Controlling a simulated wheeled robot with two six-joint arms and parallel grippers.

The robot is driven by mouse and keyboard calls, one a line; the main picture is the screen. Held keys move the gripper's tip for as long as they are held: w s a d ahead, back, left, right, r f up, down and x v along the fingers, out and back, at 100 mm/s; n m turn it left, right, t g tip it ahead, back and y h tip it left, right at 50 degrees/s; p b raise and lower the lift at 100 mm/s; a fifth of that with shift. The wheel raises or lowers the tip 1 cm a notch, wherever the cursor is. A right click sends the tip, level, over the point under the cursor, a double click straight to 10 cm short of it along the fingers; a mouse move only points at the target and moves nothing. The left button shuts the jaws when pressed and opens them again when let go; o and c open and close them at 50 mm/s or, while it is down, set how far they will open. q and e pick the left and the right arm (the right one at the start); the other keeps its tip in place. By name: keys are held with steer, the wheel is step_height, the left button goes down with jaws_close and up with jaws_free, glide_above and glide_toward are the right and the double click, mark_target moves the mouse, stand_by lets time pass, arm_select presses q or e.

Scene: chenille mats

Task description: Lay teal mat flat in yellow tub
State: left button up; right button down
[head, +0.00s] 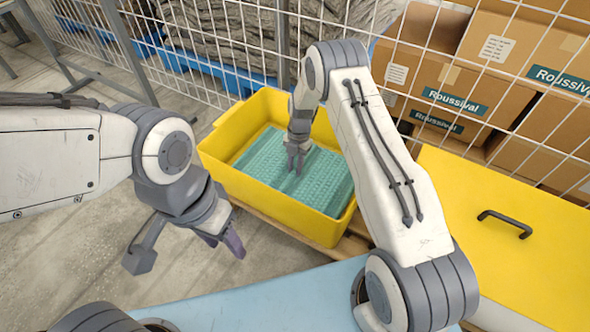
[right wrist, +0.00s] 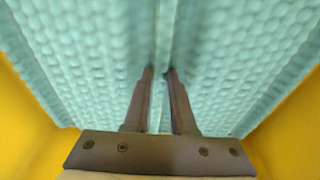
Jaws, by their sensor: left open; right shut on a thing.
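The teal mat (head: 325,176) with its bumpy chenille surface lies inside the yellow tub (head: 225,137), spread over most of its floor. My right gripper (head: 297,168) reaches down into the tub and is shut on the teal mat near its middle. In the right wrist view the two fingers (right wrist: 161,72) pinch a narrow raised fold of the mat (right wrist: 90,50), with bumpy teal on both sides. Yellow tub wall (right wrist: 25,130) shows at the lower corners there. My left gripper (head: 225,245) is open and empty, outside the tub to its front left.
The tub stands on a wooden pallet (head: 280,228). A wire mesh fence (head: 225,45) runs behind it, with cardboard boxes (head: 450,85) beyond. A yellow lid with a dark handle (head: 505,222) is at the right. A light blue surface (head: 260,295) is in front.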

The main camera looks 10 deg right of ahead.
steer(key=shift+r, duration=0.15)
steer(key=c, duration=1.2)
jaws_free()
steer(key=shift+f, duration=0.2)
steer(key=o, duration=0.5)
steer(key=shift+c, duration=0.2)
